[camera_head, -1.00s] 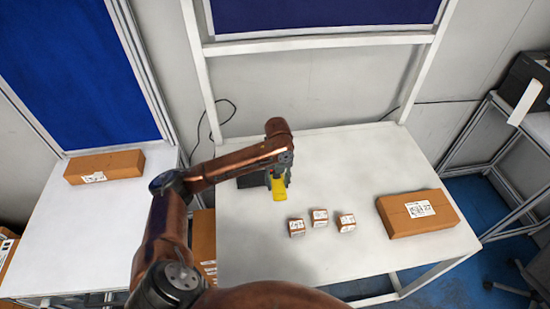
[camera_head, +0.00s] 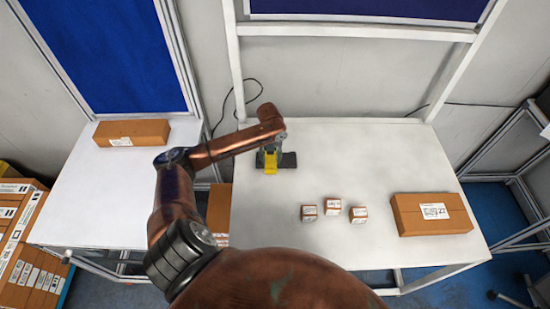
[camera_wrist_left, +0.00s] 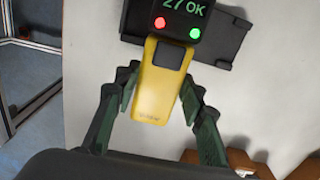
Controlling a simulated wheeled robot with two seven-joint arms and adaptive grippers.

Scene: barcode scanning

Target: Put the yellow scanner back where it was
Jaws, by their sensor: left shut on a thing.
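The yellow scanner (camera_head: 270,163) is in my left gripper (camera_head: 272,150) near the table's back left. In the left wrist view the yellow scanner (camera_wrist_left: 160,90) lies between the two fingers of my left gripper (camera_wrist_left: 158,90). Its black head shows "27 OK" with a red and a green light. A flat black stand (camera_head: 289,160) lies on the table beside the scanner; in the left wrist view the black stand (camera_wrist_left: 222,40) is partly behind the scanner's head. I cannot tell whether scanner and stand touch. My right gripper is out of view.
Three small labelled boxes (camera_head: 333,206) stand mid-table on the white table (camera_head: 380,150). A larger brown box (camera_head: 432,213) lies at the right. A side table (camera_head: 90,200) at left holds another brown box (camera_head: 131,132). The table's back right is clear.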

